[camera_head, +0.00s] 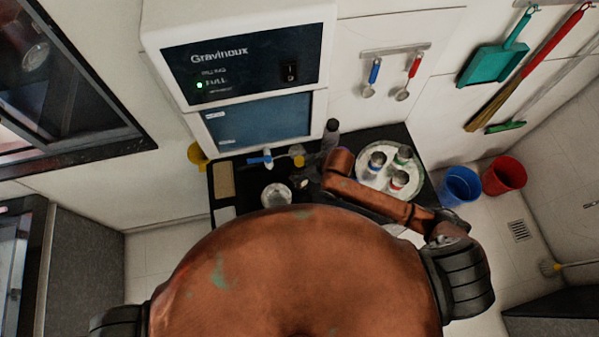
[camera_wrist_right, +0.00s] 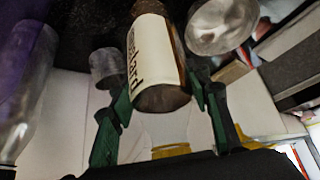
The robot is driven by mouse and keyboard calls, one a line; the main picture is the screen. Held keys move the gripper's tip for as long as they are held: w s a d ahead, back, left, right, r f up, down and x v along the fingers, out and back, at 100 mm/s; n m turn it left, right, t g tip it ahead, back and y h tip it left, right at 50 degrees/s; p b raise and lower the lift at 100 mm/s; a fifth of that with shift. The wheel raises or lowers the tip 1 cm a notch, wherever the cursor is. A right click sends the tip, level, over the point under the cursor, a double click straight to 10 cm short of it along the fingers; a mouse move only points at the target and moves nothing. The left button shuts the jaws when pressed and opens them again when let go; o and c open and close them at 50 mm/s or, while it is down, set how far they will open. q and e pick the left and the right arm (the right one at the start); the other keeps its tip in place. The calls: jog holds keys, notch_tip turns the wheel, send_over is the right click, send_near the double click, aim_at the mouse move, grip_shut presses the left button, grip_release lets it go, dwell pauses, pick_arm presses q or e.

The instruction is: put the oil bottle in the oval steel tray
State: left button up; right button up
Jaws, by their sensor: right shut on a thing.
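My right gripper (camera_wrist_right: 160,97) is shut on a dark brown bottle with a white label (camera_wrist_right: 150,50), which looks like the oil bottle; its label cannot be read fully. The green fingers are on either side of it. In the head view my right gripper (camera_head: 312,180) is over the dark counter, left of the oval steel tray, and my arm hides most of the grip and the bottle. The oval steel tray (camera_head: 365,184) stands at the counter's right side with several small jars on it. My left gripper is not in view.
A dark purple-grey bottle (camera_head: 331,132) stands behind my right gripper. A round glass vessel (camera_head: 276,195), a tan block (camera_head: 223,180) and a yellow-capped item (camera_head: 298,161) are to its left. A large white machine (camera_head: 245,60) stands behind. Blue (camera_head: 460,186) and red (camera_head: 504,175) buckets are on the floor.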

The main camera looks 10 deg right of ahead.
jog(key=shift+f, duration=0.95)
jog(key=o, duration=1.7)
jog(key=shift+f, duration=0.1)
jog(key=shift+c, duration=0.2)
